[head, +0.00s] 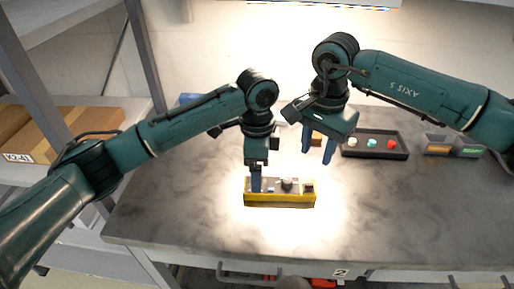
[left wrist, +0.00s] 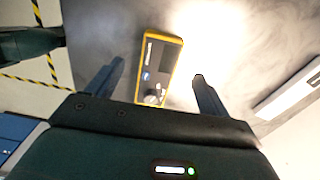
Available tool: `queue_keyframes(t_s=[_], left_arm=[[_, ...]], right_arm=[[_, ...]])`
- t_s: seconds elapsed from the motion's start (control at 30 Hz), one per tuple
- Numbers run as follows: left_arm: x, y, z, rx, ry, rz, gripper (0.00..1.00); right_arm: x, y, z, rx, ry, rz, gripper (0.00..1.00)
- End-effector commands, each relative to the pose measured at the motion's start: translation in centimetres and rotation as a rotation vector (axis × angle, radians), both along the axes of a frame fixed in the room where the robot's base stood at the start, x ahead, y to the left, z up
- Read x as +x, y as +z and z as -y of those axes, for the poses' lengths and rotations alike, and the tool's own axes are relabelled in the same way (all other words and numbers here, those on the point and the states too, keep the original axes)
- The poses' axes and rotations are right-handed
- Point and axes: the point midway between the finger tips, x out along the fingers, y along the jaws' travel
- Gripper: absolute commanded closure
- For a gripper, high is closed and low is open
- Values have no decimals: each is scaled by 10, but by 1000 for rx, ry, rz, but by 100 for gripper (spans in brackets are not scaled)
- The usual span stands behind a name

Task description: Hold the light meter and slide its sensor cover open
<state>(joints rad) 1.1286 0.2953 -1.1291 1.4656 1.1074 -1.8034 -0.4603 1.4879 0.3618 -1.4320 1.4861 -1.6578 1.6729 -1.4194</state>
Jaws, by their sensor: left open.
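The light meter (head: 280,201) is a long box with yellow sides and a dark top. It lies flat on the grey tabletop near the middle, in bright light. Small dark raised parts show on its top; I cannot tell which one is the sensor cover. My left gripper (head: 256,180) points down over the meter's left part. In the left wrist view the meter (left wrist: 152,58) shows between the spread fingers of the left gripper (left wrist: 158,84), apart from both. My right gripper (head: 318,150) is open and empty, above the table behind and right of the meter.
A black tray (head: 375,155) with white, teal and red pieces stands at the back right. An orange block (head: 317,138) sits behind my right gripper. The front right of the tabletop (head: 415,215) is clear.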

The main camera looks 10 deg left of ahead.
Motion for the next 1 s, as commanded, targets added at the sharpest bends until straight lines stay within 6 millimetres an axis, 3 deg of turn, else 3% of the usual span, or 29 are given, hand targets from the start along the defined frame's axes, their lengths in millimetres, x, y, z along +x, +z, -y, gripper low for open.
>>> queue_keyframes(t_s=[0.2, 0.4, 0.77, 1.0], left_arm=[[0, -40, -1, 2, 0, -1, 20], [0, -59, 0, 0, 1, 0, 20], [0, -64, 0, -1, 0, 1, 20], [0, -63, 0, -1, 0, 1, 39]], right_arm=[[0, 0, 0, 0, 0, 0, 64], [0, 0, 0, 0, 0, 0, 64], [0, 0, 0, 0, 0, 0, 64], [0, 0, 0, 0, 0, 0, 64]])
